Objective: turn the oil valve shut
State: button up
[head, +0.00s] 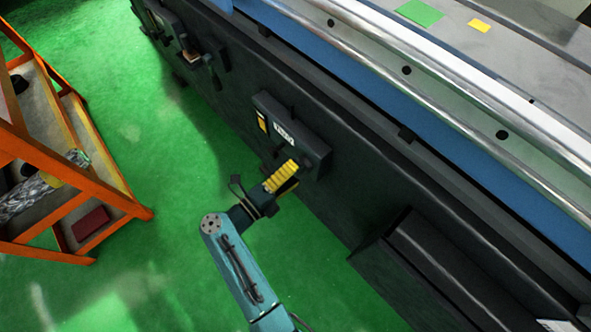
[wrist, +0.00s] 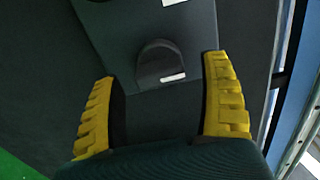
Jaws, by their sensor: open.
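A dark rounded knob with a small white mark, which looks like the oil valve (wrist: 158,62), sits on a dark panel (wrist: 110,45) in the wrist view. My gripper (wrist: 161,72) is open, with one yellow finger on each side of the knob and a gap to both. I cannot tell how deep the fingertips reach relative to it. In the head view my gripper (head: 284,174) is in front of the panel (head: 309,144) on the machine's dark side. The knob is not clear there, as the gripper is close in front of it.
The panel carries a white label (head: 284,133) and a yellow label (head: 262,122). Other fittings (head: 205,58) stick out farther along the machine side. A dark box-like step (head: 430,255) juts out at lower right. An orange shelf rack (head: 70,150) stands left, with green floor (head: 150,110) between.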

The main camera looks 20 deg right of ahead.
jog(key=v, duration=1.1)
jog(key=shift+a, duration=0.1)
